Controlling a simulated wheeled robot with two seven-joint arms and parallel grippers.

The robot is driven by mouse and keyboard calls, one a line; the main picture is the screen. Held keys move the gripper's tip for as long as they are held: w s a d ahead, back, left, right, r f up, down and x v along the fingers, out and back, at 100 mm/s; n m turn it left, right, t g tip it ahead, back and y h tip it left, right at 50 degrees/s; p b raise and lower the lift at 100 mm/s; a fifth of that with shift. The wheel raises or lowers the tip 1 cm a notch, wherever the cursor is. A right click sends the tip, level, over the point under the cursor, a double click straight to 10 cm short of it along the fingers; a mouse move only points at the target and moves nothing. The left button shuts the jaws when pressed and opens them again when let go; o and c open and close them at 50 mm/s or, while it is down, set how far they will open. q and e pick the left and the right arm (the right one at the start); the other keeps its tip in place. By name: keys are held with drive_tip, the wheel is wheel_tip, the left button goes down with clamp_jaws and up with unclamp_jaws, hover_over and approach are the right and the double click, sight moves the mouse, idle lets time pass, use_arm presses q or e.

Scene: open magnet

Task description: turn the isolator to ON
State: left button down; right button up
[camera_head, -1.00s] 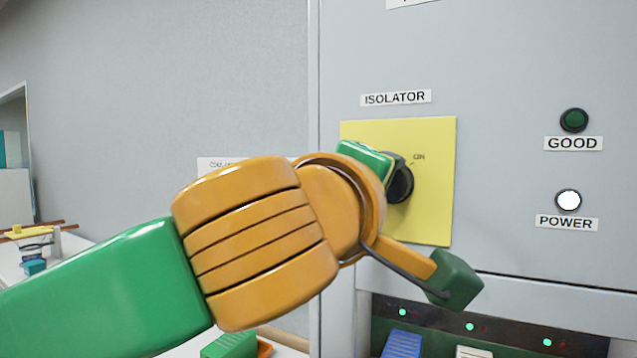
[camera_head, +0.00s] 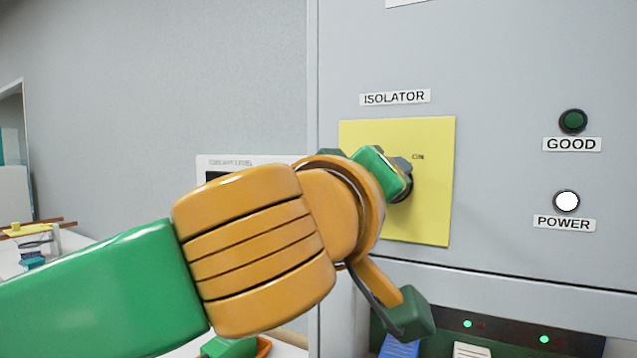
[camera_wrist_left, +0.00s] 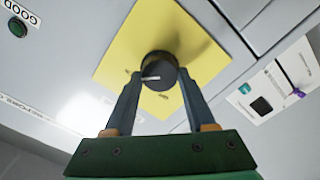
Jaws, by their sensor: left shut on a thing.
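The isolator knob (camera_head: 404,186) is dark and round, on a yellow plate (camera_head: 428,205) below the ISOLATOR label (camera_head: 395,97). An ON mark (camera_head: 418,157) is printed at the knob's upper right. My left gripper (camera_head: 393,178) is at the knob, its wrist hiding much of the knob and plate. In the left wrist view, its two fingers (camera_wrist_left: 160,80) are shut on opposite sides of the knob (camera_wrist_left: 158,68). A white pointer line shows on the knob's face there. I cannot tell whether it lines up with ON. My right gripper is not in view.
On the cabinet, the GOOD lamp (camera_head: 573,121) is dark green and the POWER lamp (camera_head: 567,201) is white. Below is a panel with small green lights and a blue switch (camera_head: 400,349). A cluttered bench (camera_head: 88,256) stands at the left.

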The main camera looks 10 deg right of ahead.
use_arm(q)
drive_tip(key=shift+r, duration=0.15)
drive_tip(key=shift+c, duration=1.8)
unclamp_jaws()
drive_tip(key=shift+o, duration=0.7)
drive_tip(key=shift+w+d, duration=0.1)
drive_tip(key=b+v, duration=0.4)
drive_tip(key=v, duration=0.3)
